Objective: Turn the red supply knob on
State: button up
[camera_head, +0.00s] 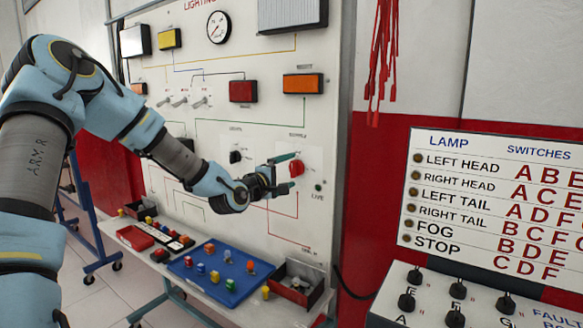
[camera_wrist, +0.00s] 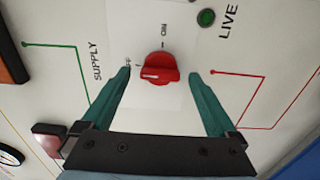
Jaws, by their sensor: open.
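The red supply knob (camera_head: 296,168) is on the white lighting panel, below the SUPPLY label. In the wrist view the red knob (camera_wrist: 158,68) sits centred between my fingertips, with its white pointer line toward the OFF-side mark at left; the ON mark is above it. My gripper (camera_head: 291,169) is at the panel with its green fingers spread. In the wrist view my gripper (camera_wrist: 160,72) is open, one finger on each side of the knob with a gap on both sides. The round green LIVE indicator (camera_wrist: 206,17) is above right of the knob; whether it is lit is unclear.
A black knob (camera_head: 235,157) is left of the supply knob. Below, a shelf holds a blue tray (camera_head: 222,272) with coloured pieces and a dark open box (camera_head: 300,284). A lamp-and-switch board (camera_head: 490,200) stands at right. Red cords (camera_head: 381,50) hang at upper right.

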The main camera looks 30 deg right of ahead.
jog(key=shift+x, duration=0.8)
jog(key=shift+c, duration=0.3)
jog(key=c, duration=1.3)
